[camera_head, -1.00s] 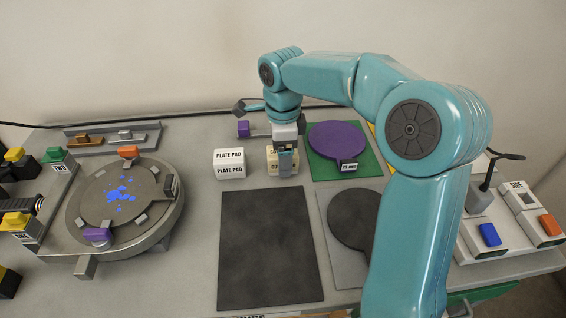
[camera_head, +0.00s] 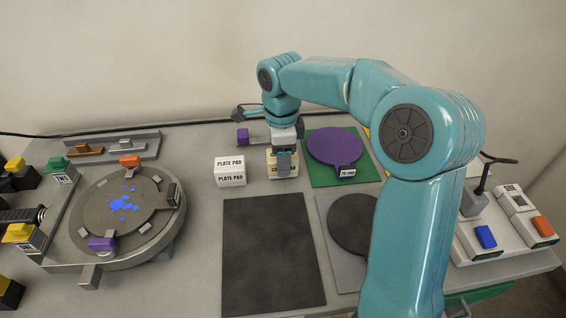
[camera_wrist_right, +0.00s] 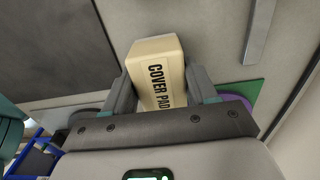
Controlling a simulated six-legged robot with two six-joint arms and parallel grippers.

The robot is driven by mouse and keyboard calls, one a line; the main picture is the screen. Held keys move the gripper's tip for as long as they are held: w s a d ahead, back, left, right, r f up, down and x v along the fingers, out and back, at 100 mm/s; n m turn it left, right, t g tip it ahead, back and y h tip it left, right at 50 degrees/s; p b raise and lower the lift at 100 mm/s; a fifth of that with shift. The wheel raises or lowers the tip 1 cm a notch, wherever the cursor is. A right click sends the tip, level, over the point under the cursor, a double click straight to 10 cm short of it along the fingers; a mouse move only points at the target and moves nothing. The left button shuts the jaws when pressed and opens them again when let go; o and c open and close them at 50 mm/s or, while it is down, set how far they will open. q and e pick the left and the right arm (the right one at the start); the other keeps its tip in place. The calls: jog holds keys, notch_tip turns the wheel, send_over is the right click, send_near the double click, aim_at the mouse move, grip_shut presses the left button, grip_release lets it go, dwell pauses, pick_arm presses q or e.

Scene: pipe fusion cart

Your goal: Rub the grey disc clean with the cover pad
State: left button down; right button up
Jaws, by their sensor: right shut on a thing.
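The grey disc (camera_head: 118,203) lies on the round fixture at the left, with blue smears (camera_head: 123,198) near its middle. My right gripper (camera_head: 284,168) is over the cream cover pad (camera_head: 283,171), right of the plate pad, far to the right of the disc. In the right wrist view the cover pad (camera_wrist_right: 157,75) sits between the two fingers of my right gripper (camera_wrist_right: 162,88), which is shut on it, its printed label showing. In the head view the gripper hides part of the pad. I cannot tell whether the pad touches the table. My left gripper is not in view.
A white plate pad (camera_head: 230,171) stands just left of the cover pad. A purple disc with a handle (camera_head: 334,146) lies on a green mat to the right. A black mat (camera_head: 272,255) is in front. Orange and purple clamps (camera_head: 102,244) stand around the grey disc's rim.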

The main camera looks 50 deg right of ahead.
jog(key=shift+s+r+p, duration=0.1)
jog(key=shift+r+p, duration=2.05)
jog(key=shift+r, duration=0.7)
jog(key=shift+f, duration=0.1)
